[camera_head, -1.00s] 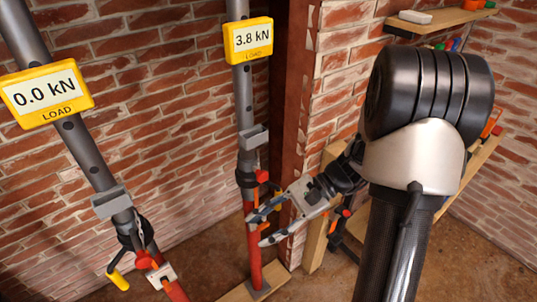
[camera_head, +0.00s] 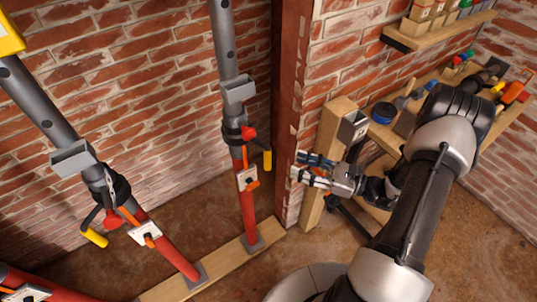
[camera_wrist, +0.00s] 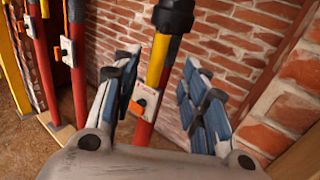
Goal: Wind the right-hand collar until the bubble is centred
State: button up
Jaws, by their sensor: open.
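The right-hand prop has a grey upper tube and a red lower tube (camera_head: 248,217). Its dark collar (camera_head: 233,131) carries a red knob and a yellow-ended handle (camera_head: 267,160). A white level plate (camera_head: 248,179) with an orange clip sits below it; its bubble is too small to read. My gripper (camera_head: 299,166) is open and empty, right of this prop and apart from it in the head view. In the wrist view, a red-and-yellow prop with a dark collar (camera_wrist: 173,17) and a level plate (camera_wrist: 147,98) shows between the open fingers (camera_wrist: 158,62); contact cannot be told.
A left prop with its own collar (camera_head: 105,185) and level plate (camera_head: 144,233) leans nearby. A brick pier (camera_head: 312,90) stands beside my gripper. A wooden post (camera_head: 328,150) and a bench holding tools (camera_head: 385,112) lie right. A timber sole plate (camera_head: 215,266) crosses the floor.

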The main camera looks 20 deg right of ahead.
aim_at(267, 154)
jog(key=b+x, duration=0.1)
jog(key=x, duration=1)
jog(key=shift+w+a+b, duration=0.1)
jog(key=shift+a+b, duration=0.1)
jog(key=shift+b, duration=0.1)
jog(key=shift+c, duration=0.2)
grip_shut()
